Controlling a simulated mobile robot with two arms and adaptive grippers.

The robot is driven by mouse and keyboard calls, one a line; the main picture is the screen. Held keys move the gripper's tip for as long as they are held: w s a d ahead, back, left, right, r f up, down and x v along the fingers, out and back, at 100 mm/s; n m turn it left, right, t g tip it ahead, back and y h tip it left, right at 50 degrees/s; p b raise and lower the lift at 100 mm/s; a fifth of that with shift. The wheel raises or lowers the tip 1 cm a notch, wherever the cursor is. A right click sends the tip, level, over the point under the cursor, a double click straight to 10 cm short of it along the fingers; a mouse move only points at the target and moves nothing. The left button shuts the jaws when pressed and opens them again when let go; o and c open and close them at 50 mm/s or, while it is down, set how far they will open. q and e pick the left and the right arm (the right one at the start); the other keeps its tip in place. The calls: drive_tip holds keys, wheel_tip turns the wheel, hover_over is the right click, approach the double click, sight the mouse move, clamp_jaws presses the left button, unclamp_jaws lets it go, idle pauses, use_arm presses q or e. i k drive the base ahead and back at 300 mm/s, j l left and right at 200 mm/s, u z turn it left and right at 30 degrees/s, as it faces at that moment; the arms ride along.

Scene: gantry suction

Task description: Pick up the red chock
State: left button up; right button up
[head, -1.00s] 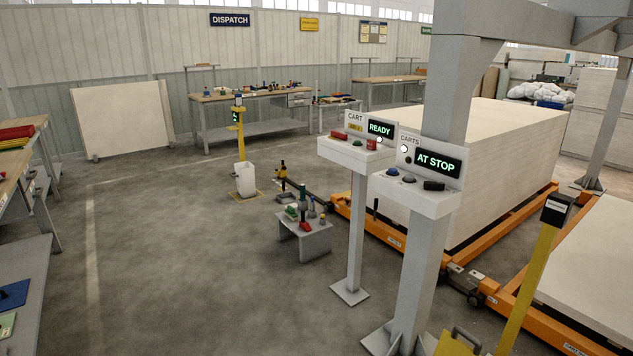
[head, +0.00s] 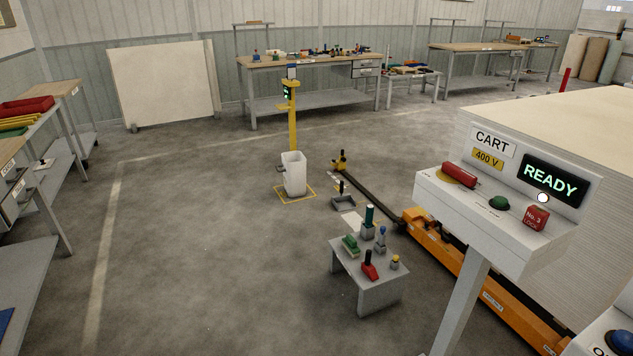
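A small red wedge-shaped piece with a black upright handle, which looks like the red chock (head: 370,270), sits on the front part of a low grey stand (head: 363,291). Beside it on the stand are a green block with a handle (head: 350,244), a dark green cylinder on a grey base (head: 368,222), a blue-topped piece (head: 381,240) and a small yellow-topped piece (head: 395,262). Neither of my grippers is in view.
A cart control post (head: 500,205) with a READY display stands at the right, near the stand. An orange cart frame (head: 450,255) lies behind it. A white bin (head: 294,174) stands by a yellow post. The floor (head: 210,250) left of the stand is clear.

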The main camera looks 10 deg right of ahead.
sight(367, 268)
drive_tip(key=i+j, duration=0.15)
drive_tip(key=i, duration=1.4)
drive_tip(key=i+l+z, duration=0.1)
drive_tip(key=i+z, duration=0.25)
drive_tip(key=z, duration=0.15)
drive_tip(key=i+z, duration=0.5)
drive_tip(key=i+j+z, duration=0.2)
drive_tip(key=z, duration=0.3)
drive_tip(key=i+z, duration=0.25)
drive_tip(key=i+j, duration=0.05)
